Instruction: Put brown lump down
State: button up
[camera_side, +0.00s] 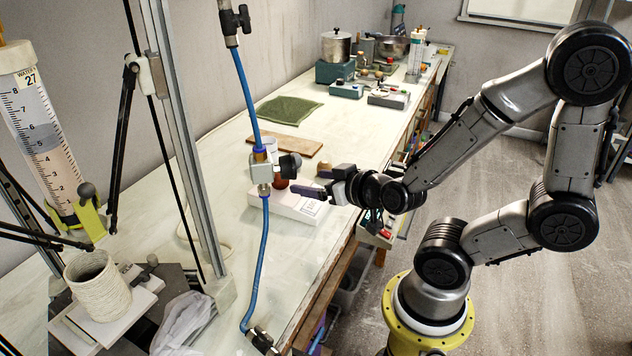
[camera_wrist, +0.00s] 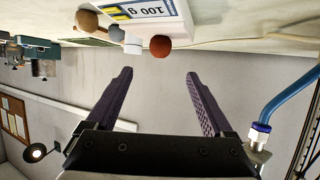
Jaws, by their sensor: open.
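A reddish-brown lump (camera_side: 280,183) shows at the left end of the white scale (camera_side: 296,204), partly hidden by the valve fitting in front. Whether the lump touches the scale is unclear.
Blue tubing with a valve (camera_side: 262,172) stands in front of the scale. A wooden board (camera_side: 287,145) and green cloth (camera_side: 284,109) lie farther back. Tan (camera_wrist: 87,20) and grey (camera_wrist: 116,34) round things show near the lump.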

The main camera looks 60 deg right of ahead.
jog(key=s+a+r+n+g+y, duration=0.4)
jog(key=a+r+y, duration=0.15)
jog(key=a, duration=0.35)
jog(key=s+r+g, duration=0.1)
jog(key=s+g, duration=0.2)
jog(key=s, duration=0.4)
jog(key=shift+s+r+n, duration=0.15)
jog(key=shift+r+n, duration=0.15)
jog(key=shift+r, duration=0.05)
jog(key=shift+d, duration=0.1)
dwell(3.0)
jog(key=shift+o, duration=0.5)
jog(key=shift+r, duration=0.1)
